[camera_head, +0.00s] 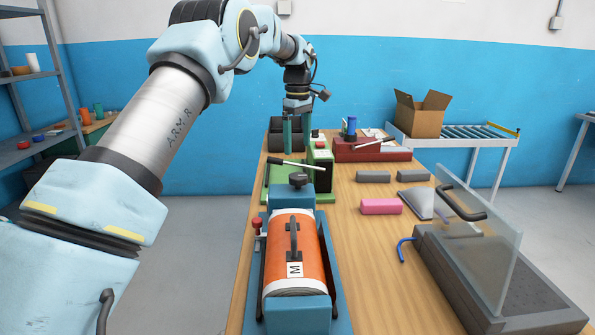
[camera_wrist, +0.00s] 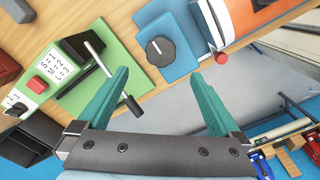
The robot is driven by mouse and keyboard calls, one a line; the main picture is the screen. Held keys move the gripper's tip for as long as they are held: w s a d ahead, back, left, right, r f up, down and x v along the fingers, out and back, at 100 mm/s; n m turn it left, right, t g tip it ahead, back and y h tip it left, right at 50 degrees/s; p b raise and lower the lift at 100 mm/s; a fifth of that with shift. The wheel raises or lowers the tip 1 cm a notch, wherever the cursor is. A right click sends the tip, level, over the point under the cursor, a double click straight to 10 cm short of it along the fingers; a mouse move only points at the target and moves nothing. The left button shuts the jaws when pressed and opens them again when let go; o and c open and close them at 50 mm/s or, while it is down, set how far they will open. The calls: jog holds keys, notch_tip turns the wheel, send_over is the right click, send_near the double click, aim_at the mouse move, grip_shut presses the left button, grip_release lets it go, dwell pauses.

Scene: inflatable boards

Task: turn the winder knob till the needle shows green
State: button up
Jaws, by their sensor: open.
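A black round knob (camera_head: 298,180) with a pale mark sits on a blue block (camera_wrist: 168,30) at the far end of a blue-based machine carrying an orange drum (camera_head: 286,240). The knob also shows in the wrist view (camera_wrist: 160,48), ahead of my fingertips. I cannot be sure that it is the winder knob. No needle or green dial zone can be made out. My gripper (camera_head: 296,146) points down beyond the knob, over the far part of the table. Its teal fingers stand apart and empty in the wrist view (camera_wrist: 158,74), not touching the knob.
A green machine (camera_head: 322,190) with a lever (camera_head: 297,164) stands close by my gripper. A red knob (camera_head: 257,222) sticks out beside the orange drum. A red unit (camera_head: 372,150), grey blocks and a pink block (camera_head: 381,206) lie to the right. A clear panel (camera_head: 480,240) stands at front right.

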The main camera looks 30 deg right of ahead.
aim_at(299, 174)
notch_tip(299, 174, down, 10)
jog(key=p, duration=0.2)
jog(key=shift+w+a+p, duration=0.1)
jog(key=shift+a+p, duration=0.05)
jog(key=shift+p, duration=0.25)
jog(key=shift+c, duration=0.2)
jog(key=c, duration=1.3)
jog(key=shift+m, duration=0.3)
jog(key=m, duration=0.2)
jog(key=shift+m, duration=0.4)
jog(key=m, duration=0.3)
jog(key=shift+m+b, duration=0.4)
jog(key=m, duration=0.3)
jog(key=shift+d, duration=0.25)
jog(key=shift+m, duration=2.1)
